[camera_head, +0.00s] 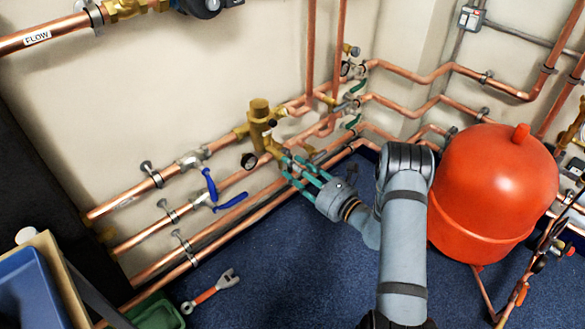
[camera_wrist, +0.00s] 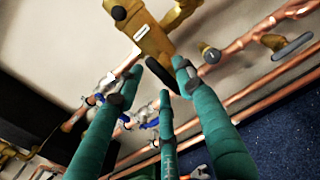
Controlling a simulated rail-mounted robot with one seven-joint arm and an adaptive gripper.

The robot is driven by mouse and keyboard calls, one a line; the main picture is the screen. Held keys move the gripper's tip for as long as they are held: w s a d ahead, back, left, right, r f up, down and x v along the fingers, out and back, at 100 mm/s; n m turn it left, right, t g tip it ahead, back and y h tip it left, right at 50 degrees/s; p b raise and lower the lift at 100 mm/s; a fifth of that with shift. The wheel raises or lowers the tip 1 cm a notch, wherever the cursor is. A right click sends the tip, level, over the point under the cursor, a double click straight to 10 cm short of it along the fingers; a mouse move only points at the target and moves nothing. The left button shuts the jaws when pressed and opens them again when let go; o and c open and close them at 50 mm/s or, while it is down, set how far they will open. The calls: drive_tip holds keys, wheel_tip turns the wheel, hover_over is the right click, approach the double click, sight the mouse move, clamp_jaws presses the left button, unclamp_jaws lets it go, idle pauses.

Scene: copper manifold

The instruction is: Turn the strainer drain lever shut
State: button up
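The brass strainer body (camera_head: 259,118) stands on the pipe run left of centre in the head view. It also fills the top of the wrist view (camera_wrist: 150,38). A dark, elongated piece (camera_wrist: 160,74) just below it looks like the drain lever, lying slantwise between my fingertips. In the head view my fingers hide that spot. My gripper (camera_head: 288,168) has teal fingers, spread apart, with the tips close to the strainer's lower end. In the wrist view my gripper (camera_wrist: 155,85) is open; I cannot tell whether a finger touches the dark piece.
Blue-handled valves (camera_head: 210,187) are on the left pipes. A dark handle (camera_wrist: 292,47) shows at right in the wrist view. A red tank (camera_head: 495,185) stands right of my arm. A wrench (camera_head: 211,291) lies on the blue floor.

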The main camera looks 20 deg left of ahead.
drive_tip(key=shift+w+a, duration=0.2)
drive_tip(key=shift+a, duration=0.2)
clamp_jaws()
idle(0.4)
